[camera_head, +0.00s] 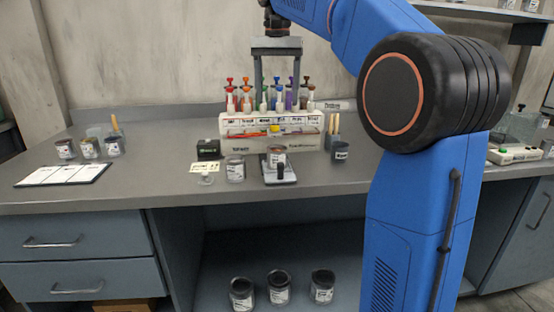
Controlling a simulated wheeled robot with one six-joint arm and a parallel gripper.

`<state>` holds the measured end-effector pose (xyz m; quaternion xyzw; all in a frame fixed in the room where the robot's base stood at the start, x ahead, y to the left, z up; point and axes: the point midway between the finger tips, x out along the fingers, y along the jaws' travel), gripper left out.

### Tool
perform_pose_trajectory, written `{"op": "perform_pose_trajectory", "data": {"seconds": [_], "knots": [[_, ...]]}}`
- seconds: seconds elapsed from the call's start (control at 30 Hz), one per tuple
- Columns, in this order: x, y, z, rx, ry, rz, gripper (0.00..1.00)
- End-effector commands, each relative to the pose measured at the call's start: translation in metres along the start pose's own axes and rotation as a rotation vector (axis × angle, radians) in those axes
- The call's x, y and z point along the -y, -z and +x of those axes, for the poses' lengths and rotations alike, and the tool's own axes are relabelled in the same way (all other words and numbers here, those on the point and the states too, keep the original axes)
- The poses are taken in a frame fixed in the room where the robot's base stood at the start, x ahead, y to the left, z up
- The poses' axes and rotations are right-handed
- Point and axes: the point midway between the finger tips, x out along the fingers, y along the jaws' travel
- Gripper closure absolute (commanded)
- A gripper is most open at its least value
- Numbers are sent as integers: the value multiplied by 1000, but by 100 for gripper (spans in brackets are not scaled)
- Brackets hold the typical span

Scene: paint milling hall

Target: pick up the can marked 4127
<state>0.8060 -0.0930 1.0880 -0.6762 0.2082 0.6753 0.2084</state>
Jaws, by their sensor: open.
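Several small cans with pale labels are in view, but the label numbers are too small to read, so I cannot tell which is marked 4127. A left can (65,149), a middle can (89,148) and a right can (112,147) stand at the left of the bench. Another can (235,168) stands near the bench middle, beside a can (277,154) on a small scale (280,174). Three more cans, left (242,295), middle (278,287) and right (322,287), stand on the lower shelf. My gripper (277,83) is open and empty, pointing down around the bottle rack's height.
A white dispenser rack (300,128) with coloured-top bottles stands at the back. A black box (208,149), a small card (204,168) and a brush cup (341,151) are nearby. A clipboard (62,175) lies at left. Bare bench (160,170) lies between.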

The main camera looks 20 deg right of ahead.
Motion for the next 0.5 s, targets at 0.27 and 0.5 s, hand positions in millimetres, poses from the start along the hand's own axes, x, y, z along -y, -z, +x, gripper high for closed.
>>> {"op": "perform_pose_trajectory", "data": {"seconds": [0.27, 0.5], "knots": [[0, 0, 31, 4, -2, 4, 32], [0, 0, 75, 4, -2, 3, 32]]}}
